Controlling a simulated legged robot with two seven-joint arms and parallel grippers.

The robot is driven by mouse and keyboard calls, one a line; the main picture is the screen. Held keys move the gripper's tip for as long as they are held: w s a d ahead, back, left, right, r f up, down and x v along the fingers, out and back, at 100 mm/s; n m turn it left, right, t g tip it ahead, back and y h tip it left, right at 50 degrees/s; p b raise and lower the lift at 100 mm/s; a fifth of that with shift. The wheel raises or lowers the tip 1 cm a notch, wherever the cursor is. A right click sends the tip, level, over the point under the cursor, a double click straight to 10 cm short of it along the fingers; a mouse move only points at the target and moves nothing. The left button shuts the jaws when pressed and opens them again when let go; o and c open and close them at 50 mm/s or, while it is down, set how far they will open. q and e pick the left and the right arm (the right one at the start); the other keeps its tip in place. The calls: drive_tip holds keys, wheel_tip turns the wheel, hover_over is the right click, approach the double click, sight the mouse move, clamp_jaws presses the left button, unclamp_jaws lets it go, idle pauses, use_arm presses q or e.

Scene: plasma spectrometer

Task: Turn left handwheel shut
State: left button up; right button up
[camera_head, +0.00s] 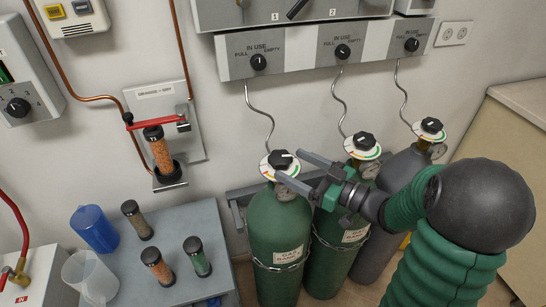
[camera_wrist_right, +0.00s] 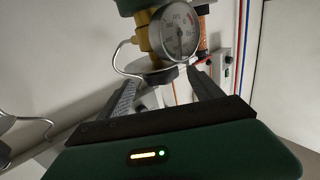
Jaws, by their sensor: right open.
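The left handwheel (camera_head: 281,160) is a black knob over a white, coloured-edge dial on top of the left green cylinder (camera_head: 278,230). My right gripper (camera_head: 289,165) is open at this valve, one finger on the far side and one on the near side. Its fingers partly cover the dial's right side, and I cannot tell whether they touch the knob. In the right wrist view, a dark knob-like part (camera_wrist_right: 157,75) lies between the two fingertips, with a round gauge (camera_wrist_right: 178,32) and brass fitting (camera_wrist_right: 146,36) just above. My left gripper is not in view.
A middle green cylinder (camera_head: 330,250) and a grey cylinder (camera_head: 404,168), each with its own handwheel, stand close to the right, partly behind my arm. A wall panel (camera_head: 300,56) with "IN USE" knobs is above. A grey table (camera_head: 205,240) with tubes and beakers is left.

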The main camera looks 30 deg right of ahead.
sight(272, 155)
drive_tip(key=b+x, duration=0.1)
drive_tip(key=x, duration=0.6)
drive_tip(key=shift+w+a+f, duration=0.1)
drive_tip(key=shift+f, duration=0.05)
drive_tip(key=shift+w+d, duration=0.15)
drive_tip(key=shift+d, duration=0.05)
drive_tip(key=shift+a, duration=0.1)
drive_tip(key=shift+a, duration=0.25)
drive_tip(key=c, duration=0.5)
drive_tip(key=shift+d, duration=0.15)
drive_tip(key=c, duration=0.9)
drive_tip(key=shift+o, duration=0.2)
